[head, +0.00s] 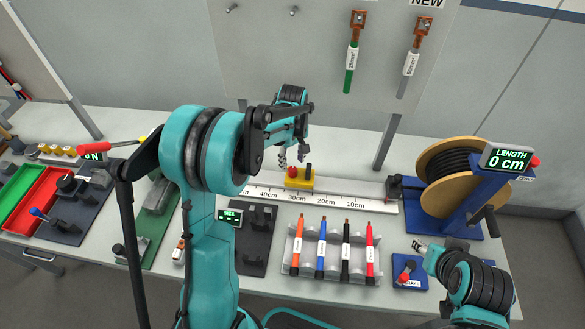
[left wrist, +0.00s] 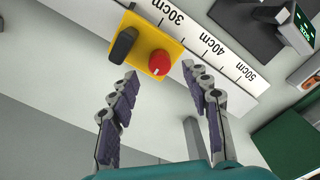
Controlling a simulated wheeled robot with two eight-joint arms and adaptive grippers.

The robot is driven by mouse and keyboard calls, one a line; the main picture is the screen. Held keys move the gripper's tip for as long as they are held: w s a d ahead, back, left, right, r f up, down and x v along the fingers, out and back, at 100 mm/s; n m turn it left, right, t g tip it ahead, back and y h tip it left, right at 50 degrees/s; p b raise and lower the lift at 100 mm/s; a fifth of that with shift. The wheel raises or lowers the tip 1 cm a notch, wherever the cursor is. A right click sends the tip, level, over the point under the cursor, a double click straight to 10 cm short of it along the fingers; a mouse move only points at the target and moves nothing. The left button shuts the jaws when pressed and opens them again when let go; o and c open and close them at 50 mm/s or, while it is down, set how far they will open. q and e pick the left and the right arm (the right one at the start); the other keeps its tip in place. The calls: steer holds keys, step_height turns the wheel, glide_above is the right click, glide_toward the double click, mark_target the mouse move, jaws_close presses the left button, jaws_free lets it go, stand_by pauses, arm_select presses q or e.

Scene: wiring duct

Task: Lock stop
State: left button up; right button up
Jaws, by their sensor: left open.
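The stop is a yellow block (head: 300,184) on the white ruler rail (head: 345,202), close to the 30cm mark. It carries a red knob (left wrist: 159,62) and a black lever (left wrist: 123,45). My left gripper (head: 292,155) is open and empty just above and behind the stop. In the left wrist view the fingertips (left wrist: 160,75) point at the block, one near its lower edge and one beside the red knob, and nothing is between them. Contact cannot be told. My right gripper (head: 420,248) is at the lower right, well away from the stop; its jaws are too small to read.
A cable spool (head: 448,178) with a LENGTH display reading 0 cm stands at the right end of the rail. A rack (head: 287,262) of several coloured cables lies in front. A SIZE device (head: 259,245) and red and green trays (head: 42,195) are to the left.

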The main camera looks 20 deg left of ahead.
mark_target(293, 169)
arm_select(q)
steer(key=shift+f+b, duration=0.35)
steer(key=shift+f, duration=1.65)
jaws_close()
